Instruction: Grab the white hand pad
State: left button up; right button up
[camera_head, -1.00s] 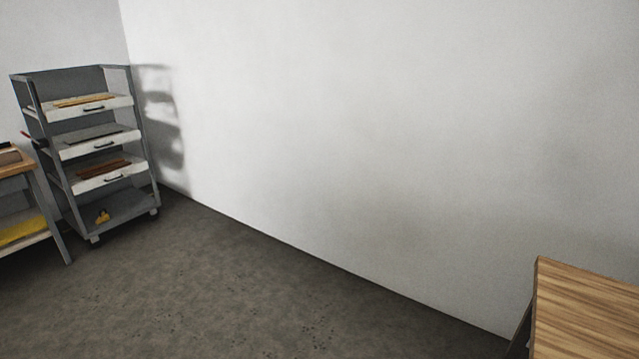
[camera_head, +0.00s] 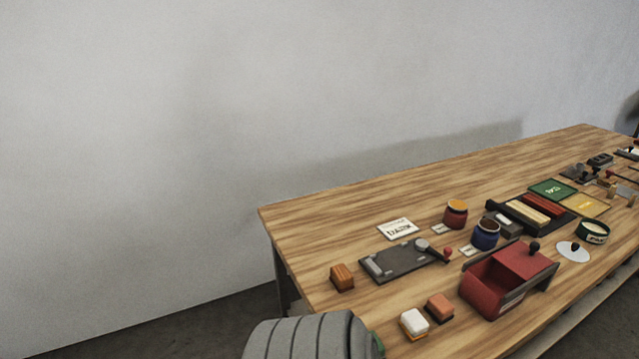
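A small pad with a white top and an orange-brown base, which looks like the white hand pad (camera_head: 413,322), sits on the wooden table (camera_head: 322,219) near its front edge. A similar pad with a salmon top (camera_head: 439,306) lies just right of it. An orange-brown block (camera_head: 342,277) lies further left on the table. A grey ribbed part of my own arm shows at the bottom, left of the white pad and apart from it in the picture. Neither gripper's fingers are in view.
Behind the pads lie a dark plate with a handled tool (camera_head: 398,262) and a white card (camera_head: 397,229). A red box (camera_head: 493,287) stands to the right. Jars (camera_head: 456,213), trays and tools crowd the table further right. The table's left end is bare.

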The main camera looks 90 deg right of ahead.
aim_at(413, 323)
jog(key=i, duration=0.9)
jog(key=z, duration=2.15)
jog(key=i, duration=0.9)
jog(key=z, duration=2.4)
